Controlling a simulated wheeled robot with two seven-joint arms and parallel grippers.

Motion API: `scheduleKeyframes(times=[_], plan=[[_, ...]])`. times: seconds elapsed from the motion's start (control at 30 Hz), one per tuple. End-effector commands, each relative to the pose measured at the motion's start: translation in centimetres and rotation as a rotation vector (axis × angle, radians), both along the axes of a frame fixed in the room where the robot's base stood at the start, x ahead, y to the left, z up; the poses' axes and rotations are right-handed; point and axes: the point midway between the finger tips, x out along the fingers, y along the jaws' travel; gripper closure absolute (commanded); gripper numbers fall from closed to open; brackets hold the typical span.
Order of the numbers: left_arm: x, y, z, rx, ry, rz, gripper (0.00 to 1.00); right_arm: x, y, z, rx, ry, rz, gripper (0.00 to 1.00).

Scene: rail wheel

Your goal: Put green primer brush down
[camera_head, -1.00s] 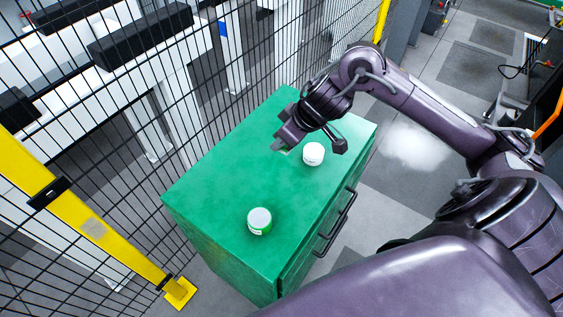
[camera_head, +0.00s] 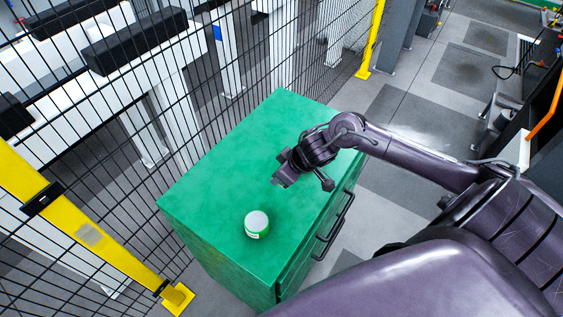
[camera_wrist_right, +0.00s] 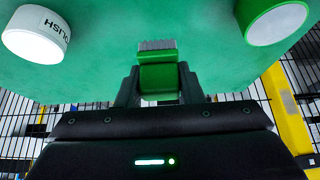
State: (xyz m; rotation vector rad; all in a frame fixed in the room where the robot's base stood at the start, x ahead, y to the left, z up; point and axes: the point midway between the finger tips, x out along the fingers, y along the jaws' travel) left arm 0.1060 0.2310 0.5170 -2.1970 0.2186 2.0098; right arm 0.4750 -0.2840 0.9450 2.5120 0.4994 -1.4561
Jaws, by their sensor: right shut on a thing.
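The green primer brush (camera_wrist_right: 158,78) shows in the right wrist view as a green block with a grey bristle edge, between the two dark fingers. My right gripper (camera_wrist_right: 158,92) is shut on it. I cannot tell whether the brush touches the top. My left gripper is not in view.
A black mesh fence (camera_head: 110,150) with yellow posts (camera_head: 85,230) runs along the cabinet's left and back. The cabinet front has dark handles (camera_head: 335,225). The cabinet top's left and back areas look clear.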

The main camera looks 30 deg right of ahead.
Motion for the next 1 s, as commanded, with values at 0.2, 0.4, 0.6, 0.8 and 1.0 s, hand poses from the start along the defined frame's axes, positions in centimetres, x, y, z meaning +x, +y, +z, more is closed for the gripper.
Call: scheduleKeyframes(times=[0.2,0.4,0.6,0.8,1.0], plan=[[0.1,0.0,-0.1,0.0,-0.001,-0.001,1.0,0.0,0.0,-2.2,0.002,0.001,-0.001,0.84],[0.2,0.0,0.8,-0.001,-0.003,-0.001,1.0,0.0,0.0,-4.7,0.002,0.002,-0.003,0.84],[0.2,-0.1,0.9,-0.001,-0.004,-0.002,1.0,0.0,0.0,-5.7,-0.001,-0.001,0.0,0.84],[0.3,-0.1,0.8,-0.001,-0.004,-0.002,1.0,0.0,0.0,-5.9,0.0,-0.001,0.001,0.84],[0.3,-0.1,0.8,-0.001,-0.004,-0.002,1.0,0.0,0.0,-5.9,0.0,-0.001,0.001,0.47]])
